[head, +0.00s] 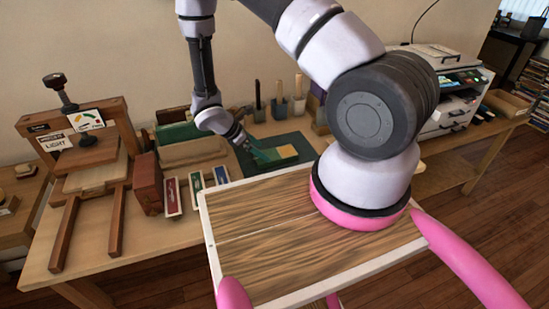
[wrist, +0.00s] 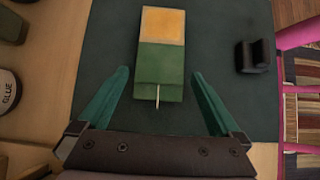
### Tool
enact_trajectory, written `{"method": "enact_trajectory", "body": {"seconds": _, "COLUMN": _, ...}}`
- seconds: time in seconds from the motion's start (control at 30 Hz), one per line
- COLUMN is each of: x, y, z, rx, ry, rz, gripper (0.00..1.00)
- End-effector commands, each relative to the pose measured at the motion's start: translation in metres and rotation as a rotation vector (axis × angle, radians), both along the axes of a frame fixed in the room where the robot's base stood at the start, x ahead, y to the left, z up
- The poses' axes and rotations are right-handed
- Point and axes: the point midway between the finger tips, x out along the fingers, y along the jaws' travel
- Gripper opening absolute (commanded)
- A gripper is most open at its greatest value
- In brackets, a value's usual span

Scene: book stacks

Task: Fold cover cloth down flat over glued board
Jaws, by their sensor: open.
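The board (wrist: 163,25) lies on a dark green mat (wrist: 225,40). Its far part is bare and yellow-orange, and it also shows in the head view (head: 285,152). The green cover cloth (wrist: 160,72) is on the near part, with a thin pale tab sticking out from its near edge toward me. I cannot tell how flat the cloth lies. My gripper (wrist: 160,74) is open, its teal fingers on either side of the cloth with gaps to both sides. Nothing is between the fingers except the view of the cloth and tab. In the head view my gripper (head: 257,153) is just left of the board.
A small black block (wrist: 253,56) sits right of the board. A glue jar (wrist: 8,92) is at the left edge. My wooden tray (head: 270,255) is in front.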

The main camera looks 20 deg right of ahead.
Motion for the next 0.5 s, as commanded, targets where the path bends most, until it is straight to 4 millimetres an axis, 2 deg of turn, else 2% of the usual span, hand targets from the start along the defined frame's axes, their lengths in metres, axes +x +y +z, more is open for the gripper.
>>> {"method": "enact_trajectory", "body": {"seconds": 0.5, "x": -0.0001, "y": 0.0, "z": -0.0064, "rx": 0.0, "ry": 0.001, "rz": 0.001, "gripper": 1.0}}
